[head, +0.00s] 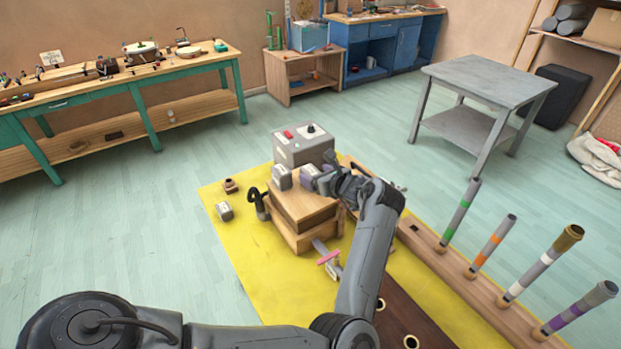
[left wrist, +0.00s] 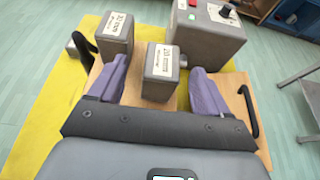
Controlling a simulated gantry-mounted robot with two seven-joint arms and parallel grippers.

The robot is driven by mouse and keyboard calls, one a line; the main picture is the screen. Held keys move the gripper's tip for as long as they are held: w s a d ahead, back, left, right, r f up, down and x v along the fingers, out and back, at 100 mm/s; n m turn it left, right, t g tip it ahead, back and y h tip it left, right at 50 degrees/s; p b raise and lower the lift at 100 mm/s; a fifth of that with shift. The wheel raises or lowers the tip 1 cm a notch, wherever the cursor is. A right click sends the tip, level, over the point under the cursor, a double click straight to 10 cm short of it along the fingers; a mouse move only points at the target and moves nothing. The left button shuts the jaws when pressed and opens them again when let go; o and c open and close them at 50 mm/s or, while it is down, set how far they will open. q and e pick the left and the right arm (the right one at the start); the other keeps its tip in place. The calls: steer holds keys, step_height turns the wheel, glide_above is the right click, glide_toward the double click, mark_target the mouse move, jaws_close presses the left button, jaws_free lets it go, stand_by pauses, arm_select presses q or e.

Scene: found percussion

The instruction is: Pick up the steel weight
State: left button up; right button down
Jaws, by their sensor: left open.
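Two grey block-shaped steel weights with pale labels stand on a wooden box (head: 300,207). The left weight shows in the head view (head: 282,177) and the left wrist view (left wrist: 117,38). The other weight (left wrist: 160,72) lies between the spread purple fingers of my left gripper (left wrist: 160,64), with a gap visible on either side. In the head view my left gripper (head: 327,182) is over the box's right side, partly covering that weight (head: 307,172). A third grey block (head: 225,211) lies on the yellow mat. The label writing is too small to read surely.
A grey control box (head: 303,148) with a red button and dark knob stands just behind the weights. Black handles (head: 259,203) stick out from the wooden box. A rail with several upright tubes (head: 490,243) runs along the right. The yellow mat (head: 250,250) has bare room at left.

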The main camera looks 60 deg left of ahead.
mark_target(313, 173)
arm_select(q)
steer(key=shift+x, duration=2.55)
steer(key=shift+w+d+f, duration=0.1)
steer(key=shift+w+f, duration=0.05)
steer(key=shift+f, duration=0.05)
steer(key=shift+c, duration=0.2)
steer(key=shift+r, duration=0.1)
jaws_close()
